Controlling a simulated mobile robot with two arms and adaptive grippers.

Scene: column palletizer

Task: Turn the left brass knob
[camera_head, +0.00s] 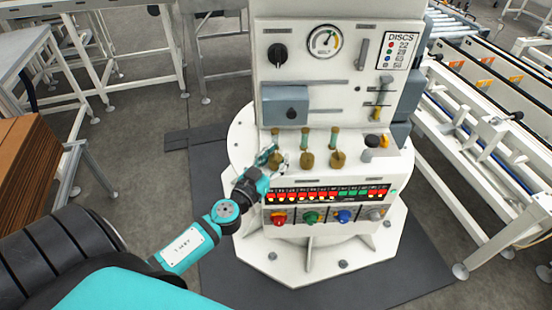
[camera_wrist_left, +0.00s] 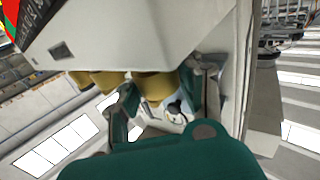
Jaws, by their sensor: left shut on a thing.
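The left brass knob (camera_head: 276,160) is the leftmost of three brass knobs in a row on the white control panel (camera_head: 300,65). My left gripper (camera_head: 269,156) reaches it from the left and is shut on it. In the left wrist view the fingers of my left gripper (camera_wrist_left: 168,95) stand on either side of a yellow brass knob (camera_wrist_left: 156,86). The middle brass knob (camera_head: 307,160) and the right brass knob (camera_head: 338,160) stand to the right, apart from the gripper. My right gripper is not in view.
Below the knobs are a strip of lit red and green labels (camera_head: 325,194) and several coloured rotary knobs, such as a red one (camera_head: 279,218). A grey box (camera_head: 288,104) juts out above the left knob. A conveyor (camera_head: 480,150) stands at the right.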

